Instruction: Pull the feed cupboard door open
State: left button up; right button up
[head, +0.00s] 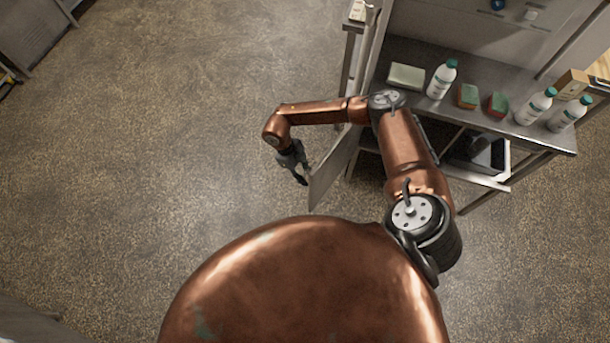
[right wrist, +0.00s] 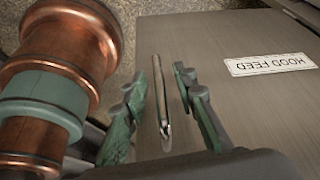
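The feed cupboard door (head: 331,172) is a grey metal panel that stands swung out from the shelving unit in the head view. The fingers are apart, with a gap visible on both sides of the handle. In the head view my right gripper (head: 299,170) is left of the door, close to its face. My left gripper is not in view.
A metal counter (head: 410,55) at the upper right bears white bottles (head: 441,79), sponges (head: 467,96) and a pale green block (head: 406,76). A bin (head: 490,158) sits on the shelf below. The floor (head: 170,120) to the left of the door is clear.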

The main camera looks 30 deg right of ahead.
grip_shut()
dwell(0.4)
